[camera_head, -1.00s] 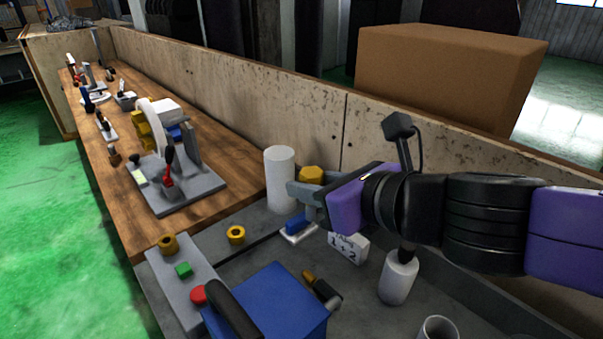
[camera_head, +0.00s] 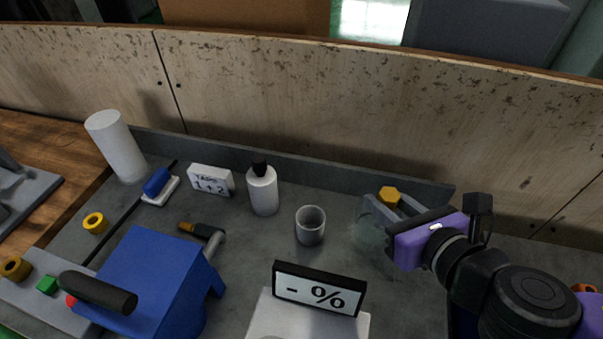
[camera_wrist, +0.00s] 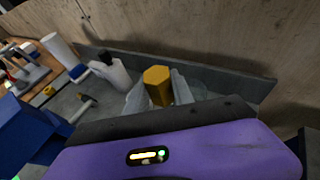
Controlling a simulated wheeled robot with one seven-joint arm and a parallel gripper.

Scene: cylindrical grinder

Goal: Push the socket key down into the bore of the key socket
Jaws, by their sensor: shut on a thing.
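A yellow hexagonal-headed piece, which I take for the socket key (camera_head: 388,195), is in my gripper (camera_head: 380,212) at the right of the tray. It also shows in the wrist view (camera_wrist: 157,85), its head standing up between the two grey fingers. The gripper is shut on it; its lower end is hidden. I cannot tell for certain which thing is the key socket. A yellow ring with a dark hole (camera_head: 95,222) sits on the left of the tray, far from the gripper. Another yellow ring (camera_head: 15,268) is on the grey control block.
A grey cup (camera_head: 310,225), a white bottle (camera_head: 262,190), a numbered white block (camera_head: 211,180) and a white cylinder (camera_head: 117,148) stand left of the gripper. A percent sign plate (camera_head: 319,289) and blue housing (camera_head: 150,275) are in front. A wooden wall (camera_head: 300,105) runs behind.

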